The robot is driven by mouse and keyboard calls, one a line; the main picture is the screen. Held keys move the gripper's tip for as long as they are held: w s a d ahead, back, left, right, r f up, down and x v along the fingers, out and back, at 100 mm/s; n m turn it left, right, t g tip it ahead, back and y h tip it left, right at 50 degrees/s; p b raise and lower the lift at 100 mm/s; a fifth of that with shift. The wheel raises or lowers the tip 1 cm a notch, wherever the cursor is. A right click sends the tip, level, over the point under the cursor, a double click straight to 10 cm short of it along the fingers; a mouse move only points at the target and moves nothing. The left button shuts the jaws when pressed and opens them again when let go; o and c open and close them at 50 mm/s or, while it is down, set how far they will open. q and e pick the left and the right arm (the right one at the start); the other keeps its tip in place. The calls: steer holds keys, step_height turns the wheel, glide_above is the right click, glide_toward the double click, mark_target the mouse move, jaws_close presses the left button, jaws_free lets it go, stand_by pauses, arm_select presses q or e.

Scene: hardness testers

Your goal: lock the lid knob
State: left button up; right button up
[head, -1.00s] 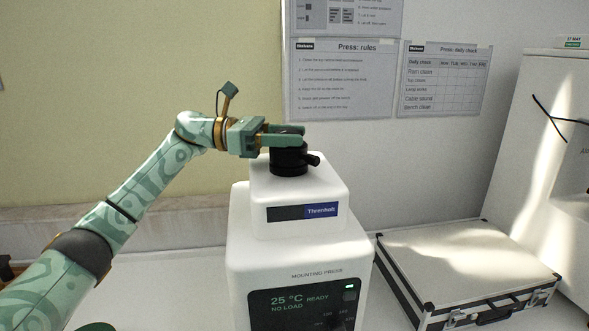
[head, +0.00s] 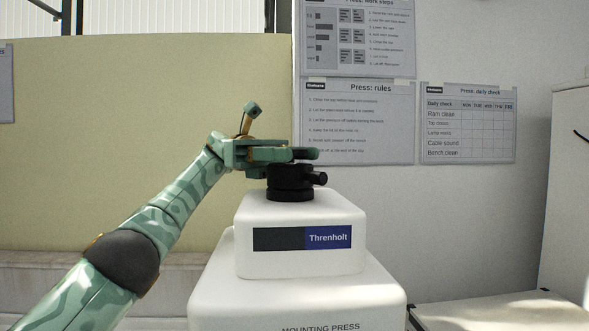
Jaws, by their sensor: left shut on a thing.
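The black lid knob (head: 290,183) sits on top of the white mounting press (head: 300,205). A short handle (head: 318,178) sticks out from the knob to the right. My left gripper (head: 300,155) reaches in from the left, with its green fingers level at the top of the knob. It is shut on the knob's black top, which shows between the fingers. The near finger hides part of that top. My right gripper is not in view.
A light-topped case (head: 490,312) lies on the bench at the lower right. A tall white cabinet (head: 570,200) stands at the right edge. Paper notices (head: 360,122) hang on the wall behind.

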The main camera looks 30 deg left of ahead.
arm_select(q)
steer(key=shift+f, duration=0.15)
steer(key=o, duration=1)
